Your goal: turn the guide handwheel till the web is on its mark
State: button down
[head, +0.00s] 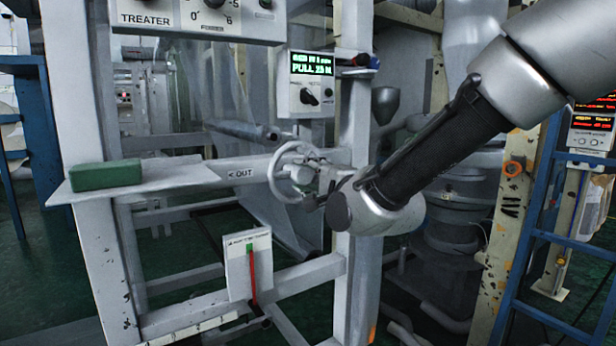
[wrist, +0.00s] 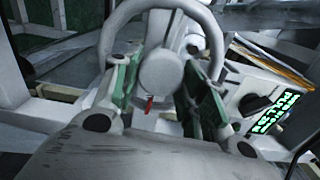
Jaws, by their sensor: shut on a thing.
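The white guide handwheel (head: 272,170) is on the grey frame beside an "OUT" arrow label in the head view. In the wrist view its rim (wrist: 105,40) arcs across the top, with its round hub (wrist: 162,72) below. My gripper (head: 313,178) is at the wheel's right side. In the wrist view my gripper (wrist: 160,78) has one finger on each side of the hub and is shut on the handwheel. The exact contact is partly hidden. A white mark plate (head: 238,268) below carries a green mark (head: 249,248) and a red pointer (head: 254,277). The pale web (head: 278,215) hangs behind the frame.
A green block (head: 107,175) lies on the shelf at left. A lit display box (head: 312,82) with a knob is above the wheel. A treater panel (head: 200,18) is at the top. A blue ladder-like frame (head: 540,230) stands at right.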

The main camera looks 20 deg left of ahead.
jog(key=shift+m, duration=0.4)
jog(key=c, duration=0.8)
grip_release()
jog(key=v, duration=1.2)
